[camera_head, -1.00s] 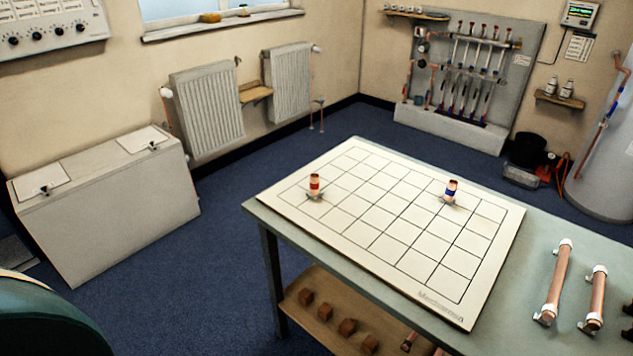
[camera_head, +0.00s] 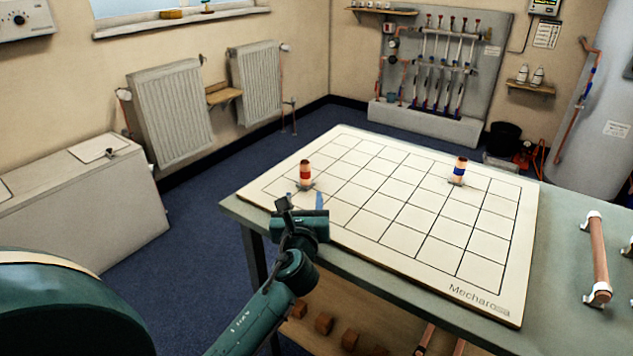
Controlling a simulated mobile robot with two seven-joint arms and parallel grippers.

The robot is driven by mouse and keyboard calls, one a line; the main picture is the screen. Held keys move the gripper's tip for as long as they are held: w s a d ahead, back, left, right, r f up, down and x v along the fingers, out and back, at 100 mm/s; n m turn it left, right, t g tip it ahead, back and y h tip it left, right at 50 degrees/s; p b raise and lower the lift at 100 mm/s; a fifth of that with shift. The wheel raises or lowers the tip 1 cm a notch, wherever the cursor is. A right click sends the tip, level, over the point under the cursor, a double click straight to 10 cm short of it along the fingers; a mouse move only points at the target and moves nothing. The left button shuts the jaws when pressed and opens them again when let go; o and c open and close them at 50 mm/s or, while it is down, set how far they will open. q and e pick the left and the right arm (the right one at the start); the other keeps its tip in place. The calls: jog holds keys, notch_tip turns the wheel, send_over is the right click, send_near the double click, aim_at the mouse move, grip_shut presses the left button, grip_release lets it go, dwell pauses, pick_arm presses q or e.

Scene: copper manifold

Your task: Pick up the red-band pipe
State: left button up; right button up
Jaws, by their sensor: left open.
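The red-band pipe (camera_head: 306,174) is a short upright copper piece with a red band, standing in a small holder at the left part of the white gridded board (camera_head: 415,262). My left gripper (camera_head: 304,201) is just in front of and below the pipe in the picture, over the board's left front edge. Its fingers are apart, with nothing seen between them, and it does not appear to touch the pipe. A similar blue-band pipe (camera_head: 459,171) stands upright at the board's back right. My right gripper is not in view.
The board lies on a grey-green table (camera_head: 553,290). A copper pipe in white clips (camera_head: 599,262) lies on the table's right side. Several small blocks (camera_head: 323,323) sit on the shelf below. The board's middle is clear.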

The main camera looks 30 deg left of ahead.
aim_at(305, 169)
pick_arm(q)
jog(key=shift+m, duration=0.3)
jog(key=x, duration=0.5)
jog(key=b+x, duration=0.1)
jog(key=x, duration=0.1)
jog(key=shift+w+a+r, duration=0.25)
jog(key=shift+a+r, duration=0.05)
jog(key=shift+b+x, duration=0.6)
jog(key=shift+x, duration=2.3)
jog(key=shift+r, duration=0.1)
jog(key=shift+c, duration=0.3)
grip_shut()
